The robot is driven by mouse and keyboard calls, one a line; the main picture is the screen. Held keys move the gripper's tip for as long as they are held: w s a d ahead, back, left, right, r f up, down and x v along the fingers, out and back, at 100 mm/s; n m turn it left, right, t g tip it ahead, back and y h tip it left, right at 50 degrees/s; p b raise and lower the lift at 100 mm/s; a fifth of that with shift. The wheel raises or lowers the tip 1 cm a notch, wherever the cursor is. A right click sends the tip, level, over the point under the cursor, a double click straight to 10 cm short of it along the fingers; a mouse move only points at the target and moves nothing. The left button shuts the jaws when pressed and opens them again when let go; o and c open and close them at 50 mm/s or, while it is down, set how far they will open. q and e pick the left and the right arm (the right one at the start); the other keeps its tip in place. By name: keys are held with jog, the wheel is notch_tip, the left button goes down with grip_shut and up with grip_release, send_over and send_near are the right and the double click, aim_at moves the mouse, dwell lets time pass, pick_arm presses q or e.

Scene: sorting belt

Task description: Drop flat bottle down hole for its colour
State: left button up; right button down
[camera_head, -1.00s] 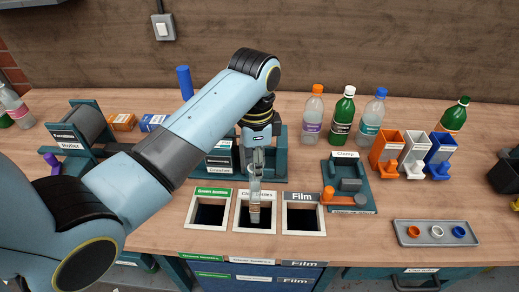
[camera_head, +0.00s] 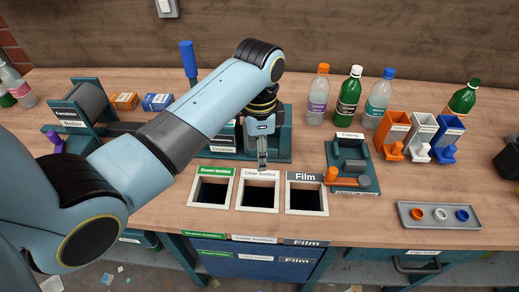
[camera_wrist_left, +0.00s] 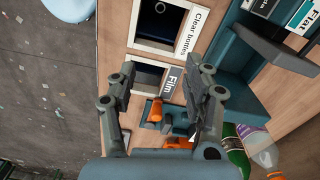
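My left gripper (camera_head: 262,166) is above the back edge of the clear-bottles hole (camera_head: 258,194). In the left wrist view my gripper (camera_wrist_left: 166,76) has its fingers wide apart with nothing between them. The flat bottle is not seen in the gripper or on the bench. A small bluish shape (camera_wrist_left: 160,7) shows inside the clear-bottles hole in the wrist view; I cannot tell what it is. The green-bottles hole (camera_head: 212,191) is to the left and the film hole (camera_head: 305,199) to the right, both dark. My right gripper is not in view.
A clamp (camera_head: 350,163) stands right of the holes and the crusher (camera_head: 222,143) behind them. Several upright bottles stand at the back, including a green one (camera_head: 348,95). Coloured bins (camera_head: 391,135) and a grey tray (camera_head: 408,217) with caps are at right.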

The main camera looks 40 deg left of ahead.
pick_arm(q)
notch_tip(320, 180, up, 8)
jog(key=shift+f, duration=0.25)
dwell(1.0)
